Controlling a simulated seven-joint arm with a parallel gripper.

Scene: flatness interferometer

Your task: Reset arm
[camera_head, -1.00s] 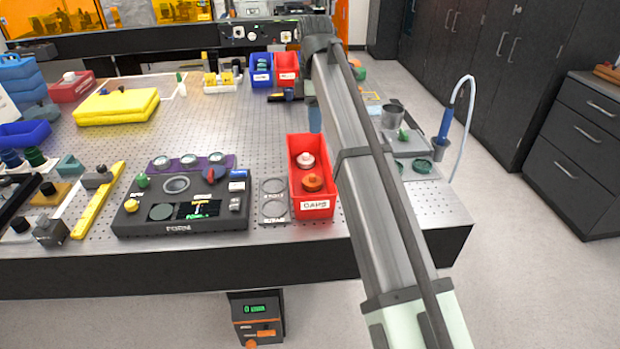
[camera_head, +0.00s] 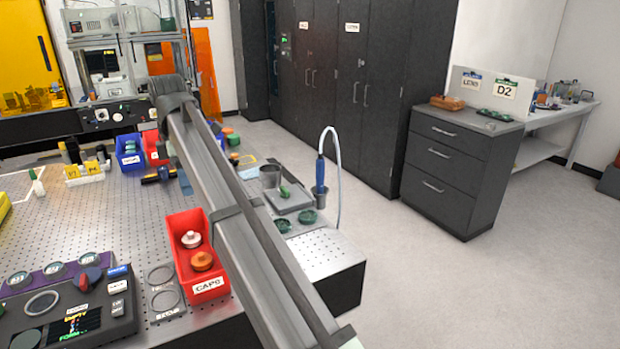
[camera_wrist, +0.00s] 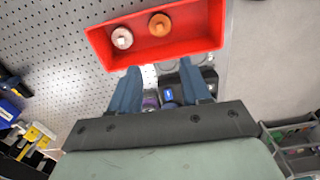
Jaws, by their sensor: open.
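My gripper (camera_wrist: 159,67) is open and empty in the wrist view, its two blue fingers apart. The red CAPS bin (camera_wrist: 190,40) lies just beyond the fingertips there, with a white cap (camera_wrist: 122,38) and an orange cap (camera_wrist: 159,25) inside. In the head view my arm stretches from the bottom over the table, right of the red bin (camera_head: 210,285). One blue finger (camera_head: 185,183) shows below the arm's far end, behind the bin; the rest of the gripper is hidden by the arm.
The FORM device (camera_head: 110,318) and ring outlines (camera_head: 163,287) lie left of the bin. Right of my arm are a metal cup (camera_head: 270,177), a grey tray (camera_head: 290,200) and a blue-handled hose (camera_head: 320,175). A dark drawer cabinet (camera_head: 437,180) stands right, across open floor.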

